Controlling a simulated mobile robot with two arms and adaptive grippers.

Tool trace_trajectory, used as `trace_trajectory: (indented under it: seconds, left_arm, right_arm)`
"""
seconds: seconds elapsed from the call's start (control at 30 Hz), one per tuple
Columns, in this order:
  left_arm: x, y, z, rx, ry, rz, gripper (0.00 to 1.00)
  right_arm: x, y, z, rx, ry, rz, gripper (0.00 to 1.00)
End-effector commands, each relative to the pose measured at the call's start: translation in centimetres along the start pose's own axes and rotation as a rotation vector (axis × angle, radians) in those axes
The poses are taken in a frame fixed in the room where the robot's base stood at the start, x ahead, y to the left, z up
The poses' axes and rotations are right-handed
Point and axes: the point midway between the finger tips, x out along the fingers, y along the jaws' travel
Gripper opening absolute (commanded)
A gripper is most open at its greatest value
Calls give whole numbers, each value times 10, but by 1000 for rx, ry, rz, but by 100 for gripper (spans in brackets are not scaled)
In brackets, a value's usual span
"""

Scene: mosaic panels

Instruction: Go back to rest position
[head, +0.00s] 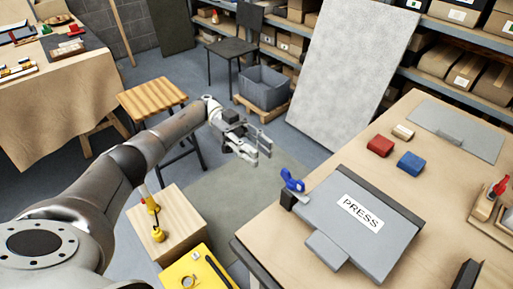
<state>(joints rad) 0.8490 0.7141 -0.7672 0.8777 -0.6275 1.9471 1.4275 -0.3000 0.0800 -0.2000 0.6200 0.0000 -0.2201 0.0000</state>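My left arm reaches in from the lower left. Its grey gripper (259,149) hangs in the air over the floor, left of the workbench (290,235). Its two fingers are spread apart with nothing between them, so it is open and empty. It is apart from the press and the bench. My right gripper is not visible. A dark shape at the bottom right edge is cut off, and I cannot tell what it is.
The bench holds a grey press (345,228) with a blue handle (292,181), and red (380,145), blue (411,163) and cream (403,131) blocks. A wooden stool (151,96), grey crate (264,87), wooden box (176,222) and yellow case (195,270) stand around my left arm.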

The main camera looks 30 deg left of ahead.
Motion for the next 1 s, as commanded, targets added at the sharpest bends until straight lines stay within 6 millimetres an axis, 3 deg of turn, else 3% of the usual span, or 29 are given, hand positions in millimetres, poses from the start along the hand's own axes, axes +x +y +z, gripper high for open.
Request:
trace_trajectory:
  seconds: [0.5,0.63,0.77,0.9,1.0]
  left_arm:
    - [0,0,1,1,2,-2,30]
    - [8,-13,13,27,43,-72,30]
    - [22,-48,49,86,130,-289,30]
    - [24,-87,112,118,183,-642,30]
    - [16,-100,172,88,158,-900,30]
  right_arm:
    - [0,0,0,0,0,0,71]
    - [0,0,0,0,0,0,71]
    - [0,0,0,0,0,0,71]
    - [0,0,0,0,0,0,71]
    - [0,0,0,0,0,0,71]
